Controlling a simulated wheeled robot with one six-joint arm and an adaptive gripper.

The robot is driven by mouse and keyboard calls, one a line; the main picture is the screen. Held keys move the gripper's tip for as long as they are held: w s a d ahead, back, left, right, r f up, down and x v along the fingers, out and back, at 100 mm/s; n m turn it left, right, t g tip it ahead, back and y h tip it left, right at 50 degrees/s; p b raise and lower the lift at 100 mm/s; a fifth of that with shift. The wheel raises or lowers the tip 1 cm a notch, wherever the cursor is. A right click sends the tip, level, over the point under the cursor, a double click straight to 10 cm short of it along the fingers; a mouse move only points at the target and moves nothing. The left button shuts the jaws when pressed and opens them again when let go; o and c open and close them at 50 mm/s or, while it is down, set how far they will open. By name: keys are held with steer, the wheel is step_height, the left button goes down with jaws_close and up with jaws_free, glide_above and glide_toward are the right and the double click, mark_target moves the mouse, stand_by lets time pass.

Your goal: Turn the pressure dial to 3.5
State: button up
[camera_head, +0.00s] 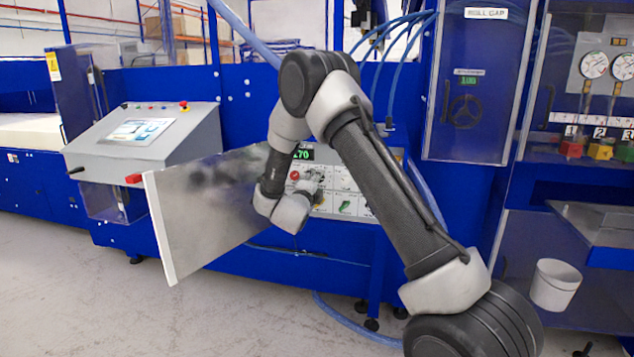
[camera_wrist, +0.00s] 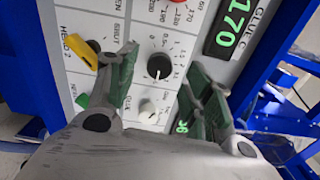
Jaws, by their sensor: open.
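In the wrist view a black round dial (camera_wrist: 159,67) with a white pointer mark and small printed numbers around it sits on the light grey panel (camera_wrist: 83,22). Its scale is too small to read with certainty, and I cannot read a pressure label. My gripper (camera_wrist: 163,60) is open, with one green-padded finger on each side of the black dial. I cannot tell whether the fingers touch the dial or panel. In the head view the panel (camera_head: 345,203) is partly behind my arm, and the gripper is mostly hidden.
A white knob (camera_wrist: 147,107) is close to the black dial. A yellow lever (camera_wrist: 82,52) and a green 170 display (camera_wrist: 236,24) flank the fingers. In the head view an open metal door (camera_head: 200,215) stands left of my wrist, and a control console (camera_head: 150,130) stands beyond.

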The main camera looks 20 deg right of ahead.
steer(key=v, duration=0.9)
